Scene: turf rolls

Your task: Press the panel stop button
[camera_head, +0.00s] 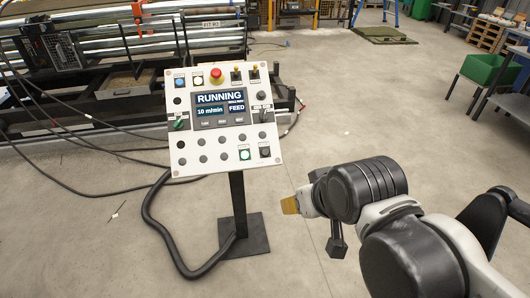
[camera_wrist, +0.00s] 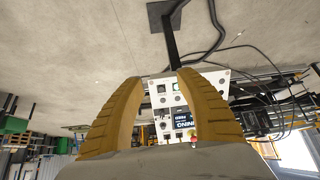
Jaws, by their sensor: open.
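The control panel (camera_head: 222,120) is a tilted white plate on a dark post. Its screen (camera_head: 220,108) reads RUNNING, 10 m/min and FEED. A red mushroom button (camera_head: 216,76) sits at its top. A lit green button (camera_head: 245,154) and a black button (camera_head: 265,151) sit side by side at the lower right; I cannot read which is labelled stop. My gripper (camera_head: 290,205) is right of the post, below the panel, apart from it. In the wrist view my gripper (camera_wrist: 159,77) is open and empty, with the panel (camera_wrist: 215,82) upside down beyond its tan fingers.
A machine with metal rollers (camera_head: 130,35) stands behind the panel. A thick black hose (camera_head: 160,225) and cables lie on the floor at the left. A green bin (camera_head: 488,69) stands at the far right. The floor between my arm and the panel is clear.

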